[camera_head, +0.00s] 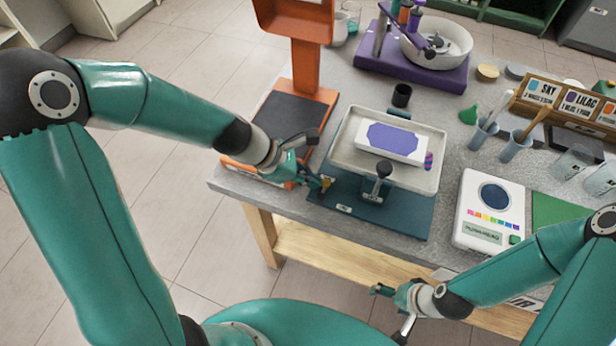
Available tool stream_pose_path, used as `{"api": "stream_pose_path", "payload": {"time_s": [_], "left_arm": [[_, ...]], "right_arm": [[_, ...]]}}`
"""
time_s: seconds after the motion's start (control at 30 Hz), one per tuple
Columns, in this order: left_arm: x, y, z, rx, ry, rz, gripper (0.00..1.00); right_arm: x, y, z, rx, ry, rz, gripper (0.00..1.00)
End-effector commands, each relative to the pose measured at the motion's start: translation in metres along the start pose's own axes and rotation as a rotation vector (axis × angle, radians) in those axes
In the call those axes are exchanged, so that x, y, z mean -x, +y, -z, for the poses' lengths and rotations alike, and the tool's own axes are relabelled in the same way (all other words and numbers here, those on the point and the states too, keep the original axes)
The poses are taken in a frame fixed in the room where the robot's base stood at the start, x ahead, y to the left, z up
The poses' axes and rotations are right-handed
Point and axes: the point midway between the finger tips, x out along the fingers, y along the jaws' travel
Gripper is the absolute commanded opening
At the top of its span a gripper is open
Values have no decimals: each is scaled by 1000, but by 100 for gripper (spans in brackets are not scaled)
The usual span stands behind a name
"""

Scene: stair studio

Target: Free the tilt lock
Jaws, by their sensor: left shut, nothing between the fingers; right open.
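A pale tray (345,142) sits on a teal base (402,213) near the table's front edge. A white block with a purple top (392,140) lies in the tray. A dark knob on a short post (377,180) stands at the tray's front, and a purple-pink striped piece (428,161) is at its right edge. My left gripper (322,184) is shut and empty at the base's left side, by a small orange-yellow part; I cannot tell whether they touch. Which part is the tilt lock is not clear. My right gripper (392,308) is open, low in front of the table.
An orange stand (306,70) with a dark plate is behind my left gripper. A white scale (483,230) stands right of the base. A dark cup (401,95) is behind the tray. A purple machine with a bowl (440,72) is further back.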

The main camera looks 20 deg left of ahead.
Motion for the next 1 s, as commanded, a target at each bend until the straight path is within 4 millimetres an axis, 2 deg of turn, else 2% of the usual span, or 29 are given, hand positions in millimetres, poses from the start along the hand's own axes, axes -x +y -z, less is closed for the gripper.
{"api": "stream_pose_path", "payload": {"time_s": [1.0], "left_arm": [[-1,3,-4,-106,-1,85,0]], "right_arm": [[18,-7,0,0,0,0,84]]}}
